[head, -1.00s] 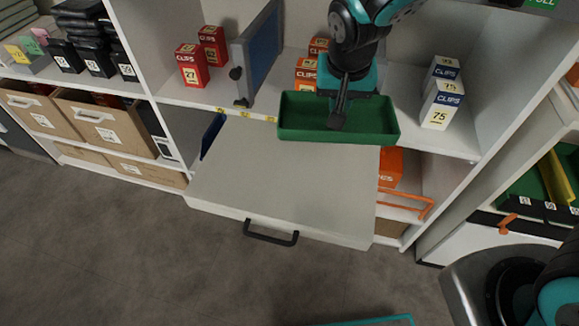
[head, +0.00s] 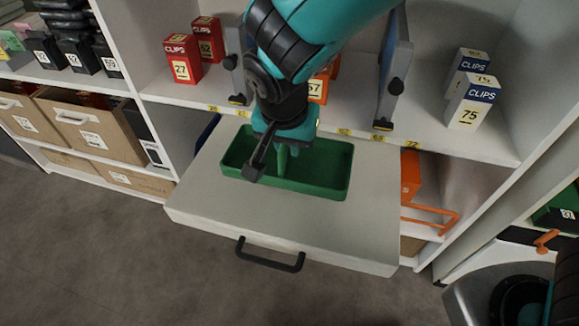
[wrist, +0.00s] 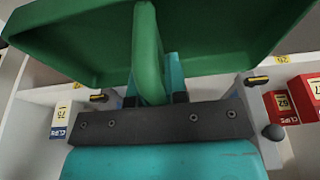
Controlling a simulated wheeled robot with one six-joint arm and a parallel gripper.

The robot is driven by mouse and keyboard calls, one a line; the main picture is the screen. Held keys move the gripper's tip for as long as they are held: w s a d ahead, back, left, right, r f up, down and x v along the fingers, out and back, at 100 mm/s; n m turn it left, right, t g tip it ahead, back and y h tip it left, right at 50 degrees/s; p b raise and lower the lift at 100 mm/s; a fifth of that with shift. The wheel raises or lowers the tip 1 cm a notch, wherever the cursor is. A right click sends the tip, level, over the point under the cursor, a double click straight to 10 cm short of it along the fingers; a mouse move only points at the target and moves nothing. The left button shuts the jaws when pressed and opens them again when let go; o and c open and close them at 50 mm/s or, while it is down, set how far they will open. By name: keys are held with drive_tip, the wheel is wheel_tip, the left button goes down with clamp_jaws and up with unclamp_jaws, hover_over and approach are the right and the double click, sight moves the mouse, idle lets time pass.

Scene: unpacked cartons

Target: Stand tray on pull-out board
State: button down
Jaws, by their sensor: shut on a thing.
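The green tray (head: 325,188) is a shallow open box with a handle (head: 283,160) across its middle. In the head view it is over the back part of the pale pull-out board (head: 215,215), level and right way up. I cannot tell whether its base touches the board. My gripper (head: 280,142) comes down from above and is shut on the tray's handle. In the wrist view the tray (wrist: 225,35) fills the upper part, with its handle (wrist: 148,50) running down into my gripper (wrist: 150,98). The fingertips are partly hidden.
The board's front has a black pull handle (head: 270,256). Behind it, the shelf holds red clips boxes (head: 182,62), blue-and-white clips boxes (head: 474,102) and an upright divider (head: 393,75). An orange wire rack (head: 430,218) is below right. The board's front and right are clear.

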sight(289, 165)
drive_tip(key=shift+f+b, duration=0.45)
drive_tip(key=shift+f, duration=2.45)
drive_tip(key=shift+f, duration=0.2)
drive_tip(key=c, duration=1.1)
unclamp_jaws()
drive_tip(key=shift+c, duration=0.2)
drive_tip(key=shift+r, duration=0.15)
drive_tip(key=p+v, duration=0.2)
drive_tip(key=v, duration=1)
drive_tip(key=s+d+r+n+g+y, duration=0.1)
drive_tip(key=s+d+r+n+y, duration=0.1)
drive_tip(key=s+d+r+n, duration=0.2)
drive_tip(key=s+d+r+n+g+y, duration=0.1)
drive_tip(key=s+d+r+n+y, duration=0.2)
drive_tip(key=s+d+n, duration=0.4)
drive_tip(key=shift+s+d+r+g, duration=0.4)
drive_tip(key=shift+s+d+r, duration=0.3)
drive_tip(key=shift+s, duration=0.5)
